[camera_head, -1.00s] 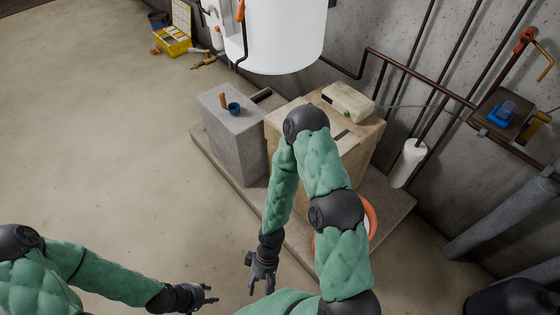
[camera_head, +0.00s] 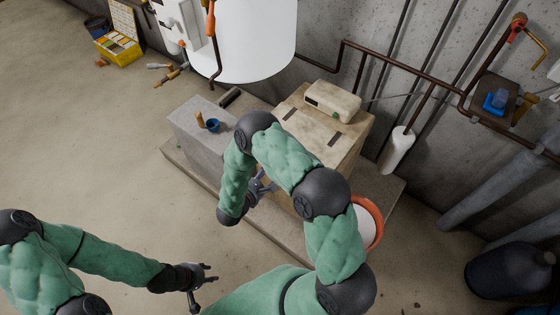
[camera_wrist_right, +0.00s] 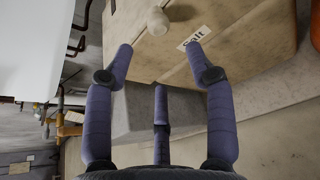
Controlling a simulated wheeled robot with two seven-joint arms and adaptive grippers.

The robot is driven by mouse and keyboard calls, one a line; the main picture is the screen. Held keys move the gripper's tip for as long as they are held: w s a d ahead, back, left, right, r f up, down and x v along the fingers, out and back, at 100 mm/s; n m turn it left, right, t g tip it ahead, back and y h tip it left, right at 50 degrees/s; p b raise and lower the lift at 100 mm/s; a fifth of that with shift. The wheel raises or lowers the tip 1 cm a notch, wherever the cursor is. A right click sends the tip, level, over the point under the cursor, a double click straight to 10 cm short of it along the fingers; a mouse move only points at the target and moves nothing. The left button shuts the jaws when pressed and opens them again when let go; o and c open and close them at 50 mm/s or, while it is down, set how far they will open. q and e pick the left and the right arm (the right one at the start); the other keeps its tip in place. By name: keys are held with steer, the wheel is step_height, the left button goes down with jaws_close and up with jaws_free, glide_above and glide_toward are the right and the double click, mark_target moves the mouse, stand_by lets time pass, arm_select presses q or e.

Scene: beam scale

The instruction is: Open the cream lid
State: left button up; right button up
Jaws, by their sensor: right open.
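The cream cabinet (camera_head: 328,139) stands behind my right arm, and its top looks flat and closed. In the right wrist view its cream panel (camera_wrist_right: 225,22) carries a rounded cream knob (camera_wrist_right: 158,20) and a white "Salt" label (camera_wrist_right: 197,39). I cannot tell the lid's exact edges. My right gripper (camera_wrist_right: 160,62) is open and empty, its fingers spread below the knob in that view and apart from it. In the head view the right gripper (camera_head: 262,188) is partly hidden by my arm, beside the cabinet's front. My left gripper (camera_head: 206,279) is open and empty above the floor.
A grey block (camera_head: 198,138) with a blue cup (camera_head: 213,125) stands left of the cabinet. A cream control box (camera_head: 332,102) sits on the cabinet's back. A white tank (camera_head: 245,40) hangs behind, and an orange-rimmed bucket (camera_head: 375,222) stands at right.

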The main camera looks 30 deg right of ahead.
steer(key=b+x, duration=0.2)
steer(key=x, duration=0.8)
steer(key=shift+w+d, duration=0.25)
steer(key=shift+d, duration=0.05)
steer(key=shift+f, duration=0.1)
steer(key=shift+s, duration=0.1)
jaws_close()
